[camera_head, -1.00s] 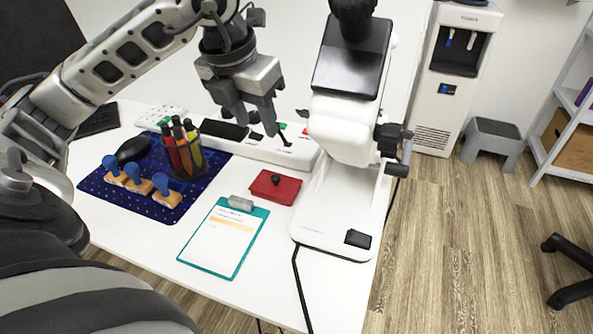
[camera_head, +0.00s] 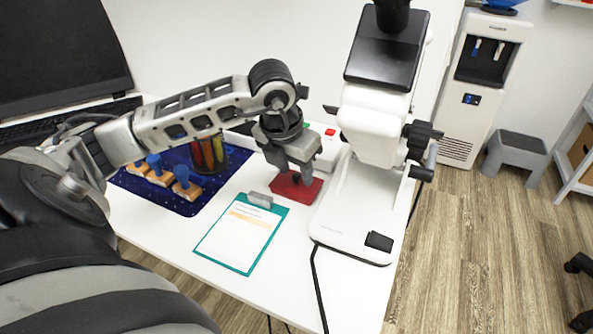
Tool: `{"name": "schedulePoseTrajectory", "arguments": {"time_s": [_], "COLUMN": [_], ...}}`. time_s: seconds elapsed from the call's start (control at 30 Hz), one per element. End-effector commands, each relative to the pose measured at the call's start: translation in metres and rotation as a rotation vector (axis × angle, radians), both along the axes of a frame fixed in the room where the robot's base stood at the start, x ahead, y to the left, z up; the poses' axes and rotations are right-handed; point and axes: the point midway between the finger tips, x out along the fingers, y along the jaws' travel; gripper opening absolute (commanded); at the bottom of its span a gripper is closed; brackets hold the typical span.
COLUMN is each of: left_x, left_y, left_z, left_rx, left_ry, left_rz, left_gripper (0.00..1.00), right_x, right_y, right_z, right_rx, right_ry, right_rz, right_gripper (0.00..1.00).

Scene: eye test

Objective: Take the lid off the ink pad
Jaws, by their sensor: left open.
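The ink pad (camera_head: 312,191) is a small flat red block on the white desk, between the clipboard and the white machine. Its lid looks red too, and I cannot make out a seam between lid and base. The small dark knob on top is mostly hidden behind my fingers. My left gripper (camera_head: 297,178) is open and points down right over the pad, with its fingertips low around or just beside the knob. I cannot tell whether they touch it. My right gripper is not in view.
A teal clipboard (camera_head: 241,234) lies in front of the pad. A white machine (camera_head: 350,215) stands close on the right, its black cable over the desk. Wooden-based blue stamps (camera_head: 186,186) and a pen cup (camera_head: 207,154) stand on a blue mat at left.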

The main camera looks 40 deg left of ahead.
Motion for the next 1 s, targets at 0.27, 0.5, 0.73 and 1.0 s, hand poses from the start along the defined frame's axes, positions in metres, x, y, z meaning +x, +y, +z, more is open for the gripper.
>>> {"name": "schedulePoseTrajectory", "arguments": {"time_s": [0.27,0.5,0.73,1.0], "left_x": [0.002,0.002,0.002,0.003], "left_y": [0.000,0.000,0.000,0.001], "left_z": [-0.008,-0.008,-0.008,0.005], "left_rx": [0.000,0.000,0.000,0.001], "left_ry": [-0.001,-0.001,-0.001,-0.005], "left_rz": [0.000,0.000,0.001,0.001], "left_gripper": [0.41,0.00,0.00,0.00], "right_x": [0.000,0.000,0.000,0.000], "right_y": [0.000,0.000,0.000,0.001], "right_z": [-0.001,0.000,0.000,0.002], "right_rx": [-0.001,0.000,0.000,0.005], "right_ry": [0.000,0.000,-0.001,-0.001], "right_rz": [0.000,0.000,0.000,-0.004], "right_gripper": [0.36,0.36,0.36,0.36]}}
